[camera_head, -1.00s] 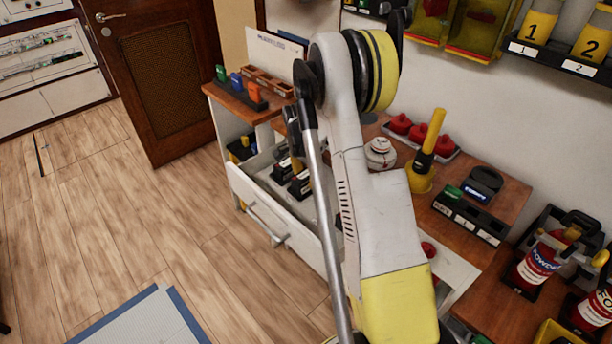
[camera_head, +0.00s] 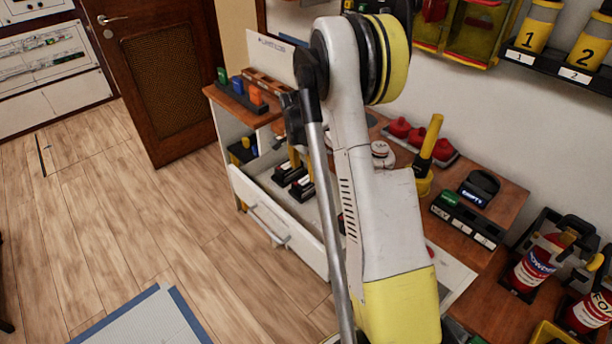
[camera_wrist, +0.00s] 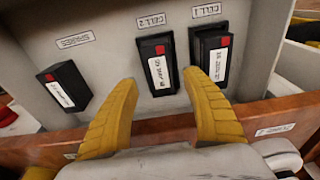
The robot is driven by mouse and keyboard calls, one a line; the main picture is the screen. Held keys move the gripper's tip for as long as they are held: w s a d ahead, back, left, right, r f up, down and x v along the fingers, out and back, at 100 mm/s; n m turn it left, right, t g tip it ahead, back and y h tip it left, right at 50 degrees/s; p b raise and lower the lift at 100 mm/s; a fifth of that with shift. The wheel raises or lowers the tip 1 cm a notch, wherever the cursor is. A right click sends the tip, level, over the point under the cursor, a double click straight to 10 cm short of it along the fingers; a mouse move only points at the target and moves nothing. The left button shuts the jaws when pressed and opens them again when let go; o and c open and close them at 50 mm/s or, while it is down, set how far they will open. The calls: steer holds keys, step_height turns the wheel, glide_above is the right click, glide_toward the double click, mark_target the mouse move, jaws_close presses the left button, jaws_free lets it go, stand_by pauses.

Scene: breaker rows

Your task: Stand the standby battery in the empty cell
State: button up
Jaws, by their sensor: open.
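One (camera_wrist: 63,88) is at the left below a printed label. One (camera_wrist: 160,70) is at the CELL 2 label, and one (camera_wrist: 210,55) is at the CELL 1 label with a dark frame edge beside it. Their print is too blurred to tell which is the standby battery, and I cannot make out an empty cell. My gripper (camera_wrist: 167,84) is open and empty. Its yellow fingers are apart, with the CELL 2 battery beyond and between their tips. Part of the drawer (camera_head: 262,208) is hidden by my arm.
A brown wooden edge (camera_wrist: 255,120) runs beneath the fingers in the wrist view. The worktop holds a black rack (camera_head: 467,222), a yellow-handled tool (camera_head: 428,145) and red knobs (camera_head: 422,135). Fire extinguishers (camera_head: 540,262) stand at right. The floor (camera_head: 130,230) at left is clear.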

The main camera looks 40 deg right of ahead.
mark_target(303, 181)
steer(key=s+a+r+n+t+p, duration=0.1)
steer(key=s+a+r+n, duration=0.25)
steer(key=a+r, duration=0.5)
steer(key=s+a+r+n+t+p, duration=0.15)
steer(key=s+a+r+n, duration=0.35)
steer(key=r, duration=0.7)
steer(key=s+a+r+n+t, duration=0.1)
steer(key=s+a+n+t, duration=0.1)
steer(key=s+a+n, duration=0.2)
steer(key=s+a+r+n+t+y, duration=0.1)
steer(key=s+a+n, duration=0.3)
steer(key=s+a, duration=0.5)
steer(key=shift+a+r+t+b, duration=0.3)
steer(key=shift+a+t+b, duration=0.1)
steer(key=shift+a+t, duration=0.3)
steer(key=shift+n, duration=0.25)
steer(key=shift+c, duration=0.2)
